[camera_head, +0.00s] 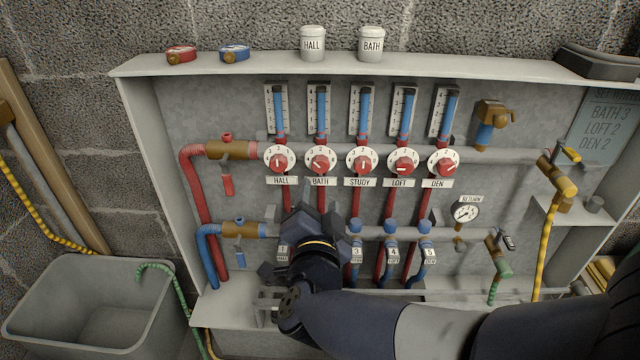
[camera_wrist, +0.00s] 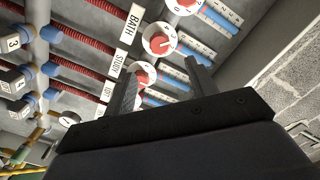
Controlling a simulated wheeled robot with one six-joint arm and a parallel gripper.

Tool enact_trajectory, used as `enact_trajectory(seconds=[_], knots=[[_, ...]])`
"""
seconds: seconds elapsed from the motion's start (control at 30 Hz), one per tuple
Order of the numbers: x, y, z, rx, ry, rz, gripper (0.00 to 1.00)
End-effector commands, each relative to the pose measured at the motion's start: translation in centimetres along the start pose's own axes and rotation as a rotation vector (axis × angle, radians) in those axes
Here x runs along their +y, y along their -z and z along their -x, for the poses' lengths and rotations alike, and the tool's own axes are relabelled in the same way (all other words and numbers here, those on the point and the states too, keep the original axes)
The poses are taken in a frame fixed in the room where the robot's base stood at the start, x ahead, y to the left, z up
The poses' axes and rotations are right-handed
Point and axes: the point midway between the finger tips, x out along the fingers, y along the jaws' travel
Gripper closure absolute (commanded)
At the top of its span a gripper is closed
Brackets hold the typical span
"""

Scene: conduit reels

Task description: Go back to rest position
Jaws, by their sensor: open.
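My gripper (camera_head: 320,208) is in front of the manifold cabinet (camera_head: 210,308), low beside the hall and bath lines, in the head view. It hides part of the lower pipe and some number tags. In the wrist view its two fingers (camera_wrist: 163,76) are apart. Red and white dials (camera_wrist: 158,39) show beyond and between them, and I see nothing held. In the head view the hall dial (camera_head: 280,159), bath dial (camera_head: 320,160), study dial (camera_head: 362,160), loft dial (camera_head: 402,163) and den dial (camera_head: 442,163) form a row, clear of the gripper.
A grey bin (camera_head: 98,290) stands at left. A gauge (camera_head: 466,212) and a yellow hose (camera_head: 545,245) are at right.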

Motion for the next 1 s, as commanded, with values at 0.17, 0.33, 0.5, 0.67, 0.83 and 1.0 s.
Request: enact_trajectory(seconds=[0.17, 0.33, 0.5, 0.67, 0.83, 1.0], knots=[[0.0, 0.1, 0.6, 0.002, 0.001, 0.000, 0.46], [0.0, 0.1, 0.6, 0.002, 0.000, 0.000, 0.46], [0.0, 0.0, 0.5, 0.002, 0.000, 0.000, 0.46], [0.1, 0.0, -0.8, 0.003, -0.002, -0.001, 0.46], [0.3, -0.1, -3.6, 0.005, -0.004, 0.000, 0.46], [0.2, -0.1, -6.8, 0.005, -0.002, 0.000, 0.46]])
